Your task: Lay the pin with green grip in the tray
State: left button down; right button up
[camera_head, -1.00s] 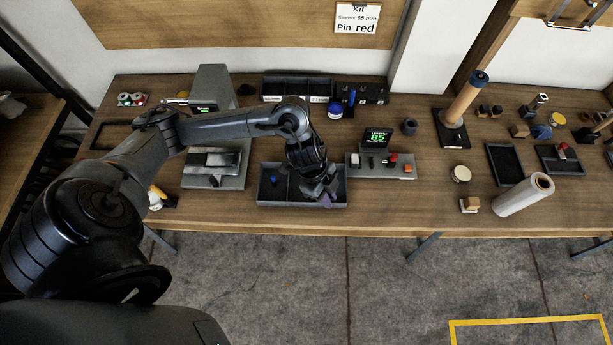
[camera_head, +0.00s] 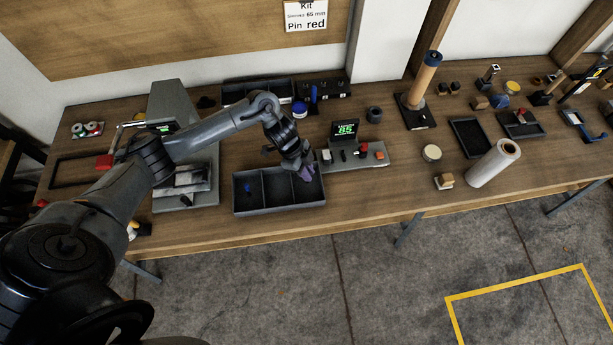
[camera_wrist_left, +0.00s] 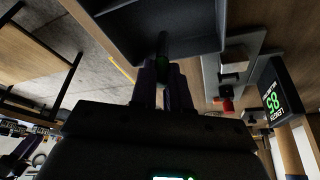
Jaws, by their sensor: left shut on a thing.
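My left gripper (camera_head: 306,172) is over the right compartment of the dark three-compartment tray (camera_head: 268,210). In the left wrist view the gripper's fingers (camera_wrist_left: 163,84) are shut on a slim dark pin with a green tint, the pin with green grip (camera_wrist_left: 162,46). The pin sticks out past the fingertips toward the tray (camera_wrist_left: 205,48). Whether it touches the tray floor cannot be told. In the head view the pin is hidden by the gripper. A small blue piece (camera_head: 247,188) lies in the tray's left compartment. My right gripper is not in view.
A grey stand (camera_head: 362,160) with a green "85" display (camera_head: 345,131) and small pins is close to the tray's right. A grey device (camera_head: 185,198) stands to the left. A narrow bench strip in front of the tray is clear.

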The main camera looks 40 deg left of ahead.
pick_arm(q)
notch_tip(320, 180, down, 4)
jog(key=shift+r, duration=0.2)
jog(key=shift+f, duration=0.1)
jog(key=c, duration=1.1)
grip_release()
